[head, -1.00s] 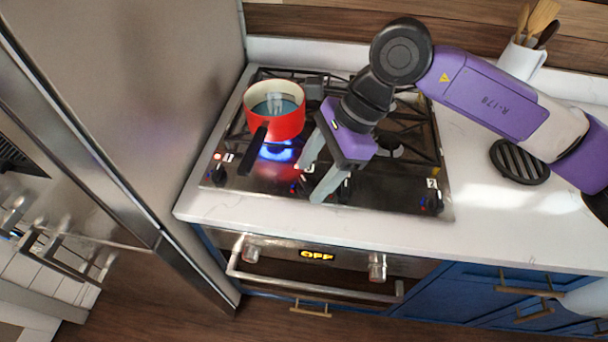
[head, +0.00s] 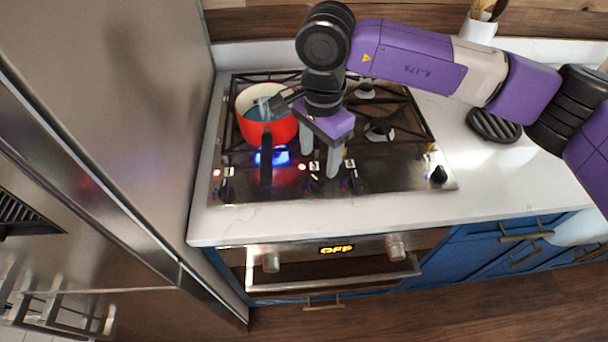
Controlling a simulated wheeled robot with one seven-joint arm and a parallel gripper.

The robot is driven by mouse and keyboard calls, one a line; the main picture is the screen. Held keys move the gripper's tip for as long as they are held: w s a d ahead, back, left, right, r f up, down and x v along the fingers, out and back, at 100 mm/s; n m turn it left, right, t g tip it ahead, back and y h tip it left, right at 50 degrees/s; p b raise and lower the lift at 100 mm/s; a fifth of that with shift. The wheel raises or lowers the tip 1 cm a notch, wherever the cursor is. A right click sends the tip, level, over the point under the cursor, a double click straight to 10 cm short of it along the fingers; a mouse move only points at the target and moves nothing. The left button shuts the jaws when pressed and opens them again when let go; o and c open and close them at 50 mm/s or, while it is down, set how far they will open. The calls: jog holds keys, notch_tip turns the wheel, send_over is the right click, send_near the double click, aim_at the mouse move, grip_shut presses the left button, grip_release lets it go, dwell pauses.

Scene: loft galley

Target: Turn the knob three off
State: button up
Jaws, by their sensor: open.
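The black stove (head: 400,182) has several knobs along its front edge. My gripper (head: 320,164) is open and points down over the middle knobs, its two grey fingers apart. The left-middle knob (head: 313,184) sits just in front of the fingers, with a lit red light beside it. The right-middle knob (head: 353,184) is just right of the right finger. The far-left knob (head: 227,191) also has a lit red light. The far-right knob (head: 438,175) shows no light. The small number labels are too blurred to read surely. I cannot tell whether the fingers touch a knob.
A red pot (head: 283,130) with bluish contents stands at the stove's left, its black handle toward the front. A blue flame (head: 272,156) burns under it, close to my gripper. A steel fridge (head: 110,90) borders the left. A black trivet (head: 494,125) lies right.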

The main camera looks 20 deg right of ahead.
aim_at(317, 180)
notch_tip(317, 180, down, 8)
jog(key=shift+r+p, duration=0.25)
jog(key=shift+p, duration=0.6)
grip_shut()
jog(key=shift+m+b, duration=0.3)
jog(key=m+b, duration=0.2)
jog(key=m, duration=0.1)
jog(key=shift+f+b, duration=0.15)
jog(key=shift+b, duration=0.25)
jog(key=shift+m+b, duration=1.1)
jog(key=shift+m, duration=0.5)
jog(key=shift+r, duration=0.2)
